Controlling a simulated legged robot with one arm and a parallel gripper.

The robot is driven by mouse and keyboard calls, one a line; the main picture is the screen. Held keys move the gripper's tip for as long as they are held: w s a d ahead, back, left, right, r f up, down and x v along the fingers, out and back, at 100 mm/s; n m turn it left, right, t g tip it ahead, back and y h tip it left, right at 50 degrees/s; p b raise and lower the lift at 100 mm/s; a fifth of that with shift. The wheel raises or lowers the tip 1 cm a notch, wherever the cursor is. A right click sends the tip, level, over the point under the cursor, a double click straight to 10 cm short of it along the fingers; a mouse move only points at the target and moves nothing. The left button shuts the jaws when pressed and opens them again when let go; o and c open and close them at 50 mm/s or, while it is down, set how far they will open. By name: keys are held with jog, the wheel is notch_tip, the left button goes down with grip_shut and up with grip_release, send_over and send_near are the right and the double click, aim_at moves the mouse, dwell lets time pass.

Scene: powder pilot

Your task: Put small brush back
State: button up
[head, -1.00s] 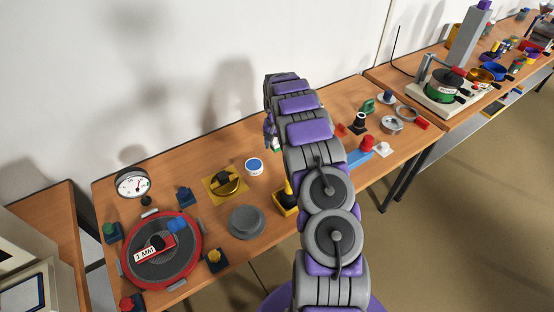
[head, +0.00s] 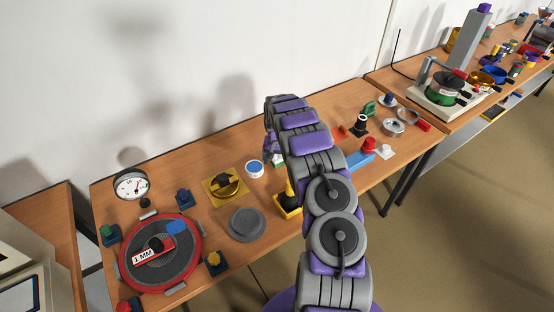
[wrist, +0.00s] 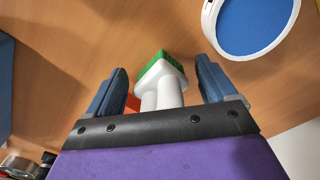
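The small brush (wrist: 164,82) is white with a green end and sits between the two blue-grey fingers of my gripper (wrist: 161,80) in the wrist view. Its green end points away from my palm. The finger contact is hidden, but the brush has moved along with my gripper, so I see the gripper as shut on it. In the head view my gripper (head: 270,147) is low over the bench near the wall, partly behind my arm. The brush shows there as a small pale patch (head: 277,160).
A white-rimmed blue round pot (head: 254,169) stands close by and also shows in the wrist view (wrist: 252,22). A yellow plate with a black knob (head: 225,186), a grey disc (head: 246,225) and a red-ringed sieve (head: 160,254) lie left. A red-topped blue piece (head: 362,157) lies right.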

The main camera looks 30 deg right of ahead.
jog(key=shift+o, duration=0.5)
jog(key=shift+r, duration=0.1)
